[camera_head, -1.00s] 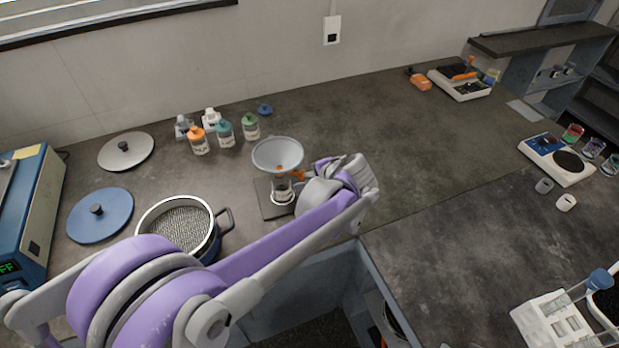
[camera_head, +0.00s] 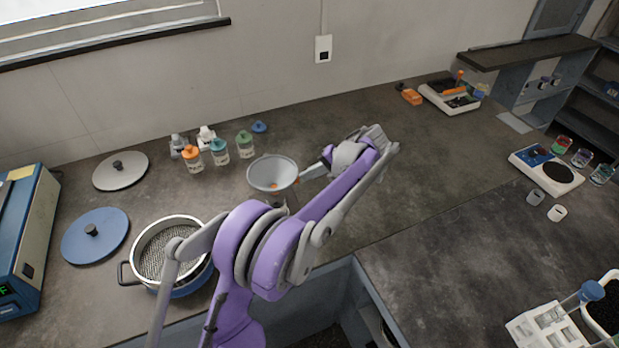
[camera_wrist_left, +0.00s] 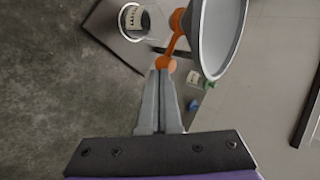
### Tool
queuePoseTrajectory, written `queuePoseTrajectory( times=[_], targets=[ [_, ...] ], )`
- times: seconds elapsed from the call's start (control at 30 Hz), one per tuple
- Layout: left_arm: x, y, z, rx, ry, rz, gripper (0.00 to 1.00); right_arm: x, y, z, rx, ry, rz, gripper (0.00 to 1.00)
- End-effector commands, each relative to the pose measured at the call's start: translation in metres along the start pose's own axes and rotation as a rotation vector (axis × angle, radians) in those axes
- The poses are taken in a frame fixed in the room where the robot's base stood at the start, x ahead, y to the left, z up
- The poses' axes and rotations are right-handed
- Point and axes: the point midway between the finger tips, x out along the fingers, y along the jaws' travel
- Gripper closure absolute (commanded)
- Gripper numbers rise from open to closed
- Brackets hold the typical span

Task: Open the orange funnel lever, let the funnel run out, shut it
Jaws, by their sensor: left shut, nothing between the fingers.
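The pale grey funnel (camera_head: 272,173) stands on its support at the middle of the bench; it is also large in the left wrist view (camera_wrist_left: 236,40). The orange lever (camera_wrist_left: 175,40) projects beside the funnel in the left wrist view, ending in a round knob. My left gripper (camera_wrist_left: 160,74) is shut and empty, its tips right at the knob; I cannot tell whether they touch it. In the head view my left gripper (camera_head: 304,177) is just right of the funnel. A glass jar with a label (camera_wrist_left: 134,20) stands near the funnel. My arm hides most of the funnel's base in the head view.
A balance (camera_head: 546,170) is at the right.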

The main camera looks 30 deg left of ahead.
Motion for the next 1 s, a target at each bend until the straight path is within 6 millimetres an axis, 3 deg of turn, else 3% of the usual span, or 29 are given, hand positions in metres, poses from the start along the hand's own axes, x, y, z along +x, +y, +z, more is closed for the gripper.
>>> queuePoseTrajectory(
  times=[1.0],
  targets=[
    [0.005, -0.003, 0.017, 0.001, -0.001, 0.000, 1.00, 0.005, 0.000, 0.005, 0.000, -0.004, 0.000, 0.58]
  ],
)
